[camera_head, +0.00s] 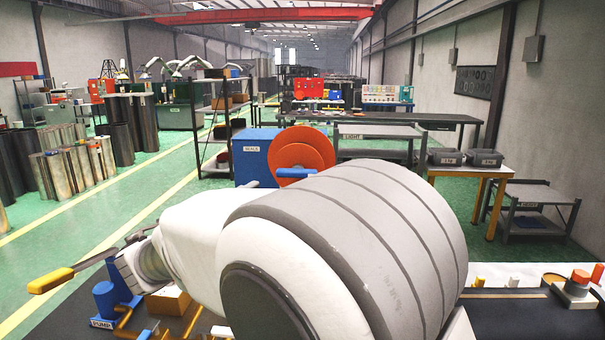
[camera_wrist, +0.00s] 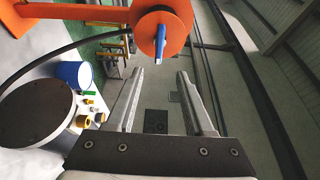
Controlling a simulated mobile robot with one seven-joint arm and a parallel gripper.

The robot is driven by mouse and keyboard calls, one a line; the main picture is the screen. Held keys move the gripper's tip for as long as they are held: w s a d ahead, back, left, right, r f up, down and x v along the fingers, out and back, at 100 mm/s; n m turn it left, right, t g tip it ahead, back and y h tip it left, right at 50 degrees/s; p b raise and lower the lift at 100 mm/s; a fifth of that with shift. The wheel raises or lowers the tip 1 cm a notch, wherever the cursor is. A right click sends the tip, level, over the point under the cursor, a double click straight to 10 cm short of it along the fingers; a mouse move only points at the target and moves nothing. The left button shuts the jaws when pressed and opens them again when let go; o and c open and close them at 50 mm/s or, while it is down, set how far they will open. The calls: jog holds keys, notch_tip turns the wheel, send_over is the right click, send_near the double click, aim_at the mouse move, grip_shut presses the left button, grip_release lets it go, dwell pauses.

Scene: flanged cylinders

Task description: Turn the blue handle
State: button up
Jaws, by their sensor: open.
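The blue handle (camera_head: 295,173) sticks out from the face of an orange disc (camera_head: 309,148) on a blue box (camera_head: 250,157) in the head view. In the wrist view the blue handle (camera_wrist: 161,43) shows at the top centre, in front of the orange disc (camera_wrist: 172,20). My gripper (camera_wrist: 160,73) is open and empty, with its two fingers apart. The handle appears beyond the fingertips, in line with the gap, and apart from them. In the head view my arm covers the lower middle, and I cannot make out the fingers there.
A blue pump (camera_head: 106,298) with yellow pipes stands at the lower left, near a yellow-ended lever (camera_head: 52,281). A yellow table (camera_head: 470,170) with dark bins stands at the right. Shelves and benches are behind. In the wrist view a blue cylinder (camera_wrist: 73,74) lies left of the fingers.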

aim_at(294, 175)
jog(key=p+x, duration=0.1)
jog(key=x, duration=1.6)
jog(key=shift+d, duration=0.15)
grip_shut()
